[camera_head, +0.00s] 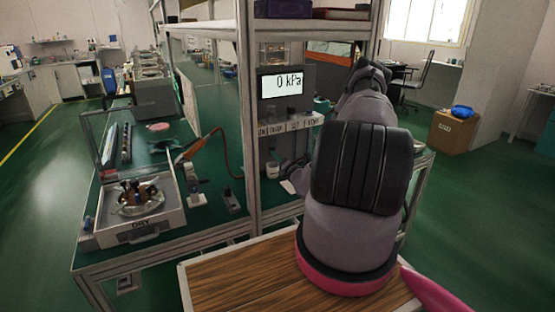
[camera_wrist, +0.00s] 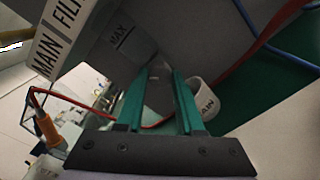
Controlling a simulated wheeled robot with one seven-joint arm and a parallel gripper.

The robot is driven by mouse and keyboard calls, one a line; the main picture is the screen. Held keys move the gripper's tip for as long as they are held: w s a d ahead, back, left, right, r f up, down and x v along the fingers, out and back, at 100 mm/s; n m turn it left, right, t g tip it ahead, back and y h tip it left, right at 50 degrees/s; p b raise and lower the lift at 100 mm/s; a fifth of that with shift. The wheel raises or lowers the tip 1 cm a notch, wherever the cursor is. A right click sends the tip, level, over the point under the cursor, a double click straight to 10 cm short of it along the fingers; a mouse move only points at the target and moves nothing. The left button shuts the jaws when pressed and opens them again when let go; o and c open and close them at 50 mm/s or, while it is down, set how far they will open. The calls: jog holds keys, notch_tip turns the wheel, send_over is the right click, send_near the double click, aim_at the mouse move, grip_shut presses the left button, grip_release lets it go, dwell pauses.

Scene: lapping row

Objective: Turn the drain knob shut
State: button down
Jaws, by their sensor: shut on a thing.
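My gripper (camera_wrist: 160,76) shows in the wrist view with its two green fingers reaching up to the underside of a grey unit. Its fingers are closed on a small grey piece, the drain knob (camera_wrist: 158,96), which lies between them and is only partly visible. How far the knob is turned cannot be told. A white cup (camera_wrist: 206,98) with a label ending in "AIN" is just right of the fingers. My arm hides the gripper there.
A labelled strip (camera_head: 290,124) juts out below the display, close to my gripper. A frame post (camera_head: 249,120) stands left of the panel. On the left bench are a "DRY" tray (camera_head: 141,234) and an orange-handled tool (camera_head: 190,149). Green floor on the left is clear.

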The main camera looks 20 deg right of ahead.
jog(key=shift+s, duration=0.1)
dwell(0.4)
jog(key=c, duration=0.5)
grip_release()
jog(key=s, duration=1)
jog(key=shift+s+d, duration=0.2)
jog(key=shift+s, duration=0.2)
